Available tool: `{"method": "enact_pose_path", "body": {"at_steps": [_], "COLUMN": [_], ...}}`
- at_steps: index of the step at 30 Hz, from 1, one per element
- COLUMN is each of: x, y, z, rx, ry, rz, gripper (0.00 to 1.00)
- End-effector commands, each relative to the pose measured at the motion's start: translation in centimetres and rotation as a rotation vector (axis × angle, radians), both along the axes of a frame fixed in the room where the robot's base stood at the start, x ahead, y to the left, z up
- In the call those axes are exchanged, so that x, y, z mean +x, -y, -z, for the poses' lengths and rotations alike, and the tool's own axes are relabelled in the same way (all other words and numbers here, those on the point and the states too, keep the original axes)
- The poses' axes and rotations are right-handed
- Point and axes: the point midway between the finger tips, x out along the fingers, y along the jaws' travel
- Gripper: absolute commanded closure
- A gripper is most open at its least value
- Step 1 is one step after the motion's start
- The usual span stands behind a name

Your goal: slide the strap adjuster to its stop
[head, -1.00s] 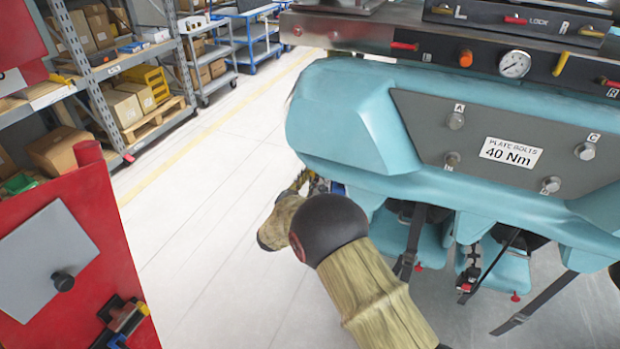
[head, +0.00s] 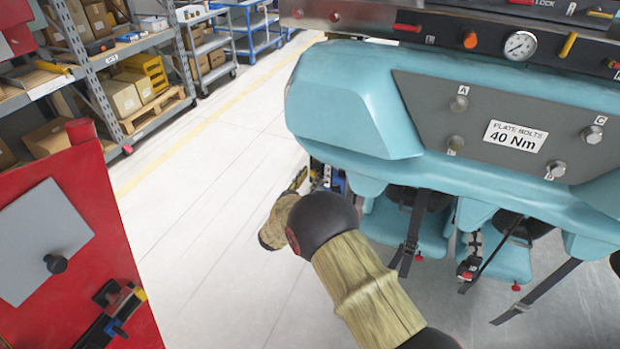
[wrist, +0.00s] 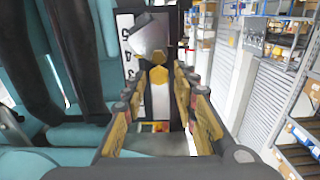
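My gripper (wrist: 160,105) is open in the wrist view, with its two yellow-padded fingers apart. Between and beyond them stands a dark upright part with a yellow hexagonal piece (wrist: 159,76) and a marked scale (wrist: 127,48) on its left. I cannot tell whether this piece is the strap adjuster, and no contact with the fingers is clear. In the head view my gripper is mostly hidden beyond my wrist, left of the teal car's underside.
The teal train car (head: 350,90) with its grey bolt plate (head: 430,100) overhangs to the right of my arm. A red panel (head: 75,250) stands at the left. Shelves (head: 95,70) line the back left. The white floor (head: 200,200) between is clear.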

Motion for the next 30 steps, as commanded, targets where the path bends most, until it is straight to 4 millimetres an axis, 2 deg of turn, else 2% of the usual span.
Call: {"method": "enact_pose_path", "body": {"at_steps": [4, 13, 16, 20, 30], "x": [0.0, -0.1, -0.7, -2.4, -8.7], "y": [0.0, 0.0, -0.3, -0.9, -3.2], "z": [0.0, 0.0, 0.0, 0.0, 0.0], "rx": [0.0, 0.0, -0.001, -0.002, -0.001], "ry": [0.0, 0.0, 0.0, -0.001, -0.001], "rz": [0.001, 0.001, -0.001, -0.002, -0.002], "gripper": [0.61, 0.61, 0.61, 0.61, 0.61]}}
